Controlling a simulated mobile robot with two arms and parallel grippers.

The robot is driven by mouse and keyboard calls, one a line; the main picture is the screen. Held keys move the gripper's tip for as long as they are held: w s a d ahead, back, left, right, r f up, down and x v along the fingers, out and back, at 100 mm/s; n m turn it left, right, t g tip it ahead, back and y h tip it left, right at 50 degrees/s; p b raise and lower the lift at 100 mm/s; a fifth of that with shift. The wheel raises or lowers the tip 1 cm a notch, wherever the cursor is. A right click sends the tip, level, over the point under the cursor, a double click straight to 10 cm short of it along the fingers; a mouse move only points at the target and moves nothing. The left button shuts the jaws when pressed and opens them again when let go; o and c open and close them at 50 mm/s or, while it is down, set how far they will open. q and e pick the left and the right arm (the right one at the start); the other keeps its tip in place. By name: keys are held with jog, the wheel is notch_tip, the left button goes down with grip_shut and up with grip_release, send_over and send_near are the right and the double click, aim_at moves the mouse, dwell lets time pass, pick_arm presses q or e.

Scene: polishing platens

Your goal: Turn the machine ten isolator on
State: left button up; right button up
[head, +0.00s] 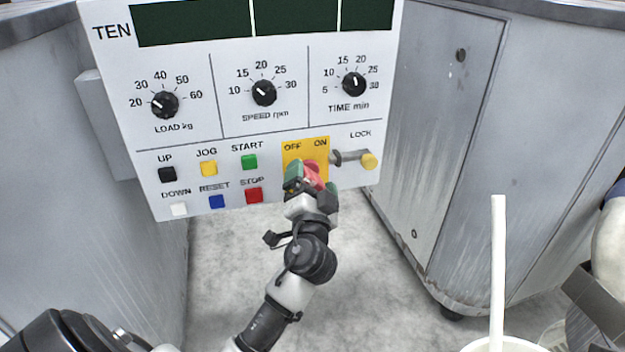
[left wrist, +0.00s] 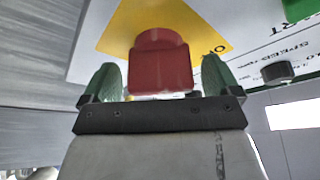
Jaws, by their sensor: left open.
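The panel marked TEN (head: 225,130) faces me. Its isolator is a red knob (head: 312,172) on a yellow plate (head: 291,153) marked OFF and ON. My left gripper (head: 311,188) is at the knob, covering part of it. In the left wrist view the red knob (left wrist: 160,65) stands between the two green-padded fingers (left wrist: 163,82), with gaps on both sides. The left gripper is open. Which label the knob points to is hard to tell, as the gripper hides part of it. My right gripper is not clearly seen.
A grey pin with a yellow end (head: 368,160) sticks out under LOCK, close right of the knob. Push buttons, such as red STOP (head: 254,195), lie to the left. Grey cabinets (head: 430,120) flank the panel. A white rod (head: 497,270) stands at the lower right.

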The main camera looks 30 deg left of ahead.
pick_arm(q)
jog(key=shift+w+a, duration=0.15)
jog(key=shift+w, duration=0.05)
